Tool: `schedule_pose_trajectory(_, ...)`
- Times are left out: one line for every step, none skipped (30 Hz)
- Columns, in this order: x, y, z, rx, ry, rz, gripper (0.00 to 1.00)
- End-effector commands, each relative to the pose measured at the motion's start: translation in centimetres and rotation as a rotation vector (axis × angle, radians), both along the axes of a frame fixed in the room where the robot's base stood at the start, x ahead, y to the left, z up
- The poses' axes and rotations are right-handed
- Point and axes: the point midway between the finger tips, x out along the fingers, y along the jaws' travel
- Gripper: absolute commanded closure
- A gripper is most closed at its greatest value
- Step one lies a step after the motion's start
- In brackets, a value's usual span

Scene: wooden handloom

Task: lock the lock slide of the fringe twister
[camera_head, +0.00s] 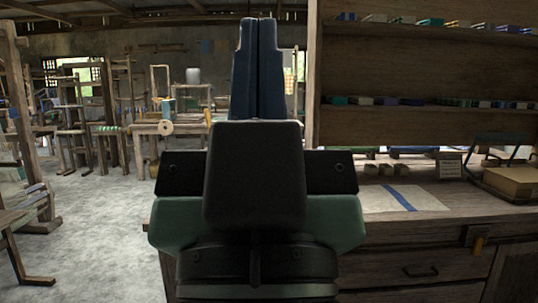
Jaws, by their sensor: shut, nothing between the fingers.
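My gripper (259,22) stands in the middle of the view, seen from behind, with its two dark blue fingers upright. The fingers are pressed together along a thin seam, with nothing between them. The fingers appear against the dim room behind, just left of the shelf's side board. I cannot pick out the fringe twister or its lock slide with certainty. My gripper's dark body and green housing cover part of the bench and the room behind.
A wooden bench (430,226) with a drawer stands right, bearing a cloth with a blue stripe (398,198), small wooden blocks and a box (515,181). Shelves (425,68) rise behind it. Wooden looms and stools fill the left background. Grey floor (95,240) is open at left.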

Motion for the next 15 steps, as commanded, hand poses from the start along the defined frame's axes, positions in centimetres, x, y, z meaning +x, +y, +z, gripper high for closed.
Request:
schedule_pose_trajectory(0.0, 0.0, 3.6, 0.000, 0.000, 0.000, 1.00)
schedule_pose_trajectory(0.0, 0.0, 4.6, 0.000, 0.000, 0.000, 1.00)
schedule_pose_trajectory(0.0, 0.0, 5.9, 0.000, 0.000, 0.000, 1.00)
schedule_pose_trajectory(0.0, 0.0, 6.9, 0.000, 0.000, 0.000, 1.00)
schedule_pose_trajectory(0.0, 0.0, 7.9, 0.000, 0.000, 0.000, 1.00)
schedule_pose_trajectory(0.0, 0.0, 9.2, 0.000, 0.000, 0.000, 1.00)
schedule_pose_trajectory(0.0, 0.0, 10.2, -0.001, 0.000, 0.001, 1.00)
schedule_pose_trajectory(0.0, 0.0, 11.2, -0.001, 0.000, 0.001, 1.00)
schedule_pose_trajectory(0.0, 0.0, 12.5, -0.001, 0.000, 0.001, 1.00)
schedule_pose_trajectory(0.0, 0.0, 13.5, -0.001, 0.000, 0.001, 1.00)
schedule_pose_trajectory(0.0, 0.0, 14.5, -0.001, 0.000, 0.001, 1.00)
schedule_pose_trajectory(0.0, 0.0, 15.9, -0.001, 0.000, 0.001, 1.00)
schedule_pose_trajectory(0.0, 0.0, 16.8, 0.000, 0.000, 0.001, 1.00)
schedule_pose_trajectory(0.0, 0.0, 17.8, 0.000, 0.000, 0.001, 1.00)
schedule_pose_trajectory(0.0, 0.0, 19.2, 0.000, 0.000, 0.001, 1.00)
